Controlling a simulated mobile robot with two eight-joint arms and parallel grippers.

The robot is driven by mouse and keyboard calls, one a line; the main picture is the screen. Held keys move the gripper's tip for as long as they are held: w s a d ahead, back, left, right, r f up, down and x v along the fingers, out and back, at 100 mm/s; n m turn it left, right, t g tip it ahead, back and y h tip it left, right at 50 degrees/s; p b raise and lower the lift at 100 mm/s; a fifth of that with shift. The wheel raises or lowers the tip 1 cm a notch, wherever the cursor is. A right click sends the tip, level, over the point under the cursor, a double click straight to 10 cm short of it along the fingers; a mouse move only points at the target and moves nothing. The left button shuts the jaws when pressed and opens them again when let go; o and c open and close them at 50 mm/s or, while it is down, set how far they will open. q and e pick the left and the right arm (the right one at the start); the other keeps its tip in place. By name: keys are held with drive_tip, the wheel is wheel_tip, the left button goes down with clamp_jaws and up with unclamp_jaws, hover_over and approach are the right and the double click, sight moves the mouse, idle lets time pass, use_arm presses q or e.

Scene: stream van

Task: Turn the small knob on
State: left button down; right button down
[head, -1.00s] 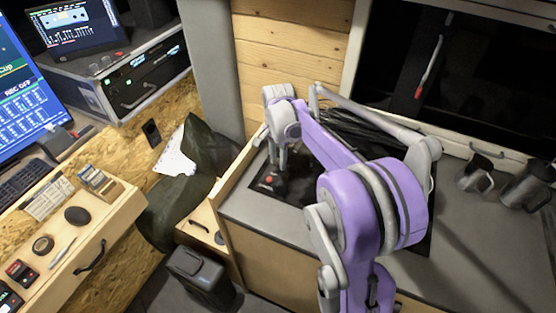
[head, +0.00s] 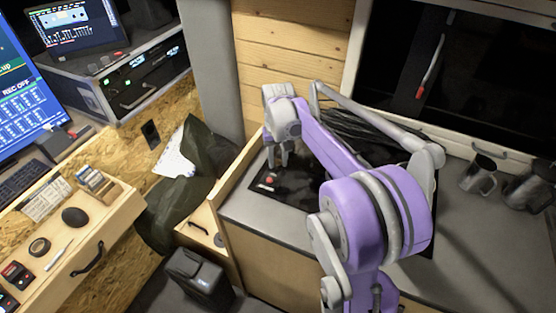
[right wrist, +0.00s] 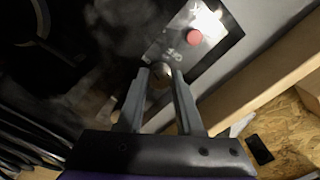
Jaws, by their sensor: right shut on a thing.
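My right gripper (head: 278,160) reaches over the dark cooktop panel (head: 295,190) in the worktop. In the right wrist view its two fingers (right wrist: 161,76) close on a small round knob (right wrist: 160,80), which sits between the tips and is partly hidden by them. A red round button (right wrist: 193,37) on a pale printed plate lies just beyond the fingertips, apart from them. The red button also shows in the head view (head: 269,180), just below the gripper. The small knob is hard to make out in the head view. My left gripper is not in view.
A wooden edge board (head: 236,180) rises along the worktop's left side. Black cables (head: 350,130) lie behind my arm. Metal mugs (head: 478,175) stand at the right. A drawer unit with small items (head: 75,245) is at left, with a black bin (head: 198,280) on the floor.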

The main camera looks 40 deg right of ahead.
sight(278, 162)
drive_tip(key=shift+n, duration=1.5)
drive_tip(key=c, duration=0.6)
unclamp_jaws()
drive_tip(key=shift+o, duration=0.2)
drive_tip(key=shift+r, duration=0.15)
wheel_tip(278, 162, up, 11)
drive_tip(key=shift+f, duration=0.2)
